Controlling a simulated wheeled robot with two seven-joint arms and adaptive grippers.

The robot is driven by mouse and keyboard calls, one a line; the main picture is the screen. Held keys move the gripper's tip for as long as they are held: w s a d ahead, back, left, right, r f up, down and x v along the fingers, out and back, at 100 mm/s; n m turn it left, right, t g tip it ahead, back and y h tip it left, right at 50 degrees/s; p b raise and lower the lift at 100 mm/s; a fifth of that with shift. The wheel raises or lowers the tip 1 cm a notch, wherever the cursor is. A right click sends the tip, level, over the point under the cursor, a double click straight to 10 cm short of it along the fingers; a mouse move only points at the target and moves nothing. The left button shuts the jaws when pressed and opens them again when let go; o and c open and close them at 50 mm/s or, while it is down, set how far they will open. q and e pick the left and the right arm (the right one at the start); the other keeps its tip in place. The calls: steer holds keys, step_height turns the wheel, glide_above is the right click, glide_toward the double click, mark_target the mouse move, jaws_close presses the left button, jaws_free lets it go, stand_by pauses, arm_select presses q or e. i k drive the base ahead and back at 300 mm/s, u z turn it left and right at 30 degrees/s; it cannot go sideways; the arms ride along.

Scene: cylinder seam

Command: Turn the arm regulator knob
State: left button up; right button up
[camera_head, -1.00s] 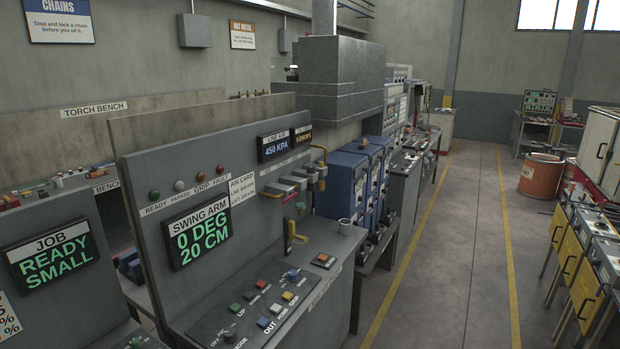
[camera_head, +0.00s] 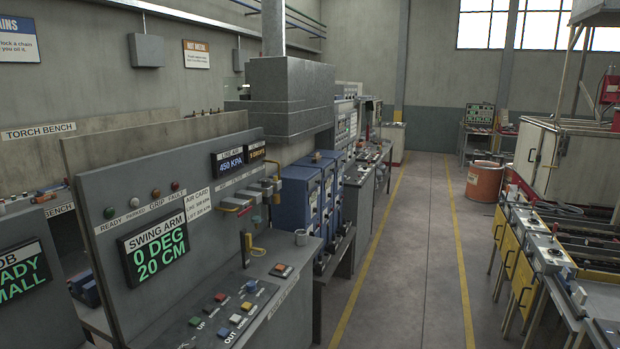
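The swing arm console (camera_head: 85,200) stands at the left, with a display (camera_head: 155,248) reading "SWING ARM 0 DEG 20 CM". A group of small air fittings (camera_head: 262,192) sits on the panel's right part, below a "LINE AIR" display (camera_head: 230,167) reading 450 KPA. Small red and green parts show under these fittings. Which one is the arm regulator knob is too small to tell. An air card (camera_head: 195,206) is left of the fittings. Neither of my grippers is in view.
A button deck (camera_head: 222,312) slopes below the display. Blue cabinets (camera_head: 300,200) stand beyond. A clear aisle (camera_head: 405,260) runs between yellow lines. Yellow-fronted benches (camera_head: 520,275) line the right, with an orange drum (camera_head: 484,182) farther back.

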mark_target(265, 183)
steer(key=z, duration=0.55)
steer(key=i, duration=2.7)
steer(key=u, duration=1.55)
steer(key=i, duration=0.75)
steer(key=u, duration=0.75)
